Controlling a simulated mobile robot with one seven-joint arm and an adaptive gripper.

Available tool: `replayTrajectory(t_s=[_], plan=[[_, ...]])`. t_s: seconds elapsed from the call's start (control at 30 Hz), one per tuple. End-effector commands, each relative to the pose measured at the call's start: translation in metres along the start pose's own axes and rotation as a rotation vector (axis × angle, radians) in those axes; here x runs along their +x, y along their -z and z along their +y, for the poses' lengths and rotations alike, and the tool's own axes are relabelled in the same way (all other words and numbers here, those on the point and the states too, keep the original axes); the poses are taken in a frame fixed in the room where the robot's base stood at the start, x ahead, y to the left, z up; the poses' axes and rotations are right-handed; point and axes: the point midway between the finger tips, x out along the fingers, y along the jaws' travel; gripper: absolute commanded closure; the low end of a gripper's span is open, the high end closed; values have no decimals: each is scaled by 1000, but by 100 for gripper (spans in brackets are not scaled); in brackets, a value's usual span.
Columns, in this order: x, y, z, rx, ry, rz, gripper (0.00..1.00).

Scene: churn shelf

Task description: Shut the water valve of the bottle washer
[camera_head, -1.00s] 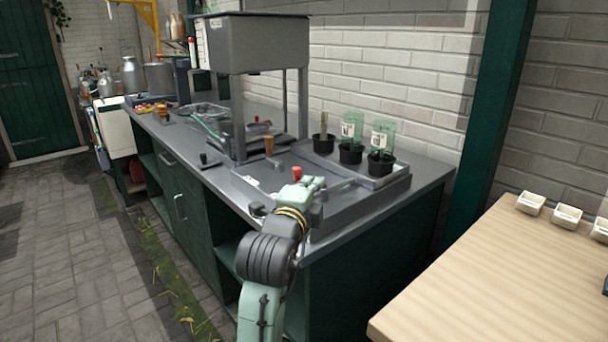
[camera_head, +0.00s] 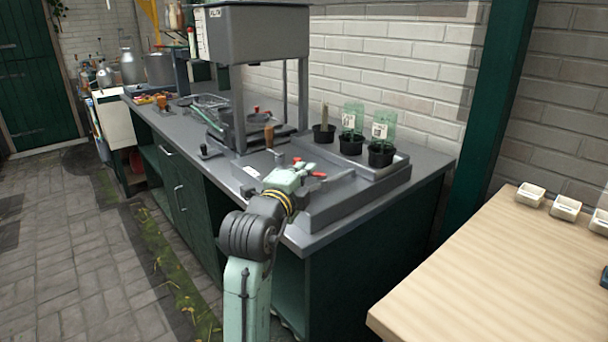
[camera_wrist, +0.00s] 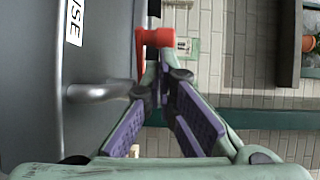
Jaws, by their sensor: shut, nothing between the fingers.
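The water valve has a red handle, seen in the wrist view (camera_wrist: 157,38) as a hub with a bar extending down its left side. My gripper (camera_wrist: 160,82) is shut and empty, its purple-padded fingers meeting just below the handle in that view. I cannot tell whether the fingertips touch it. In the head view my gripper (camera_head: 303,168) is over the low grey basin unit, with a red part (camera_head: 318,174) just right of the fingertips. The valve's exact position is unclear. A grey panel (camera_wrist: 45,90) with a partly visible label fills the wrist view's left side.
A metal bar (camera_wrist: 98,91) stands off the panel close to my left finger. Several potted plants (camera_head: 351,145) stand in a tray behind my gripper. A grey hopper on legs (camera_head: 258,35) rises to the left. A wooden table (camera_head: 500,265) is at the right.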

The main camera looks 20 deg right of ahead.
Motion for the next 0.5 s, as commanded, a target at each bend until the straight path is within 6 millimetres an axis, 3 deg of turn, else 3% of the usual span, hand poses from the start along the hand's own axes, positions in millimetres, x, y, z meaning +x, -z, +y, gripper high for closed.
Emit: replayTrajectory(t_s=[0.5], plan=[[3,-5,1,3,-2,92,100]])
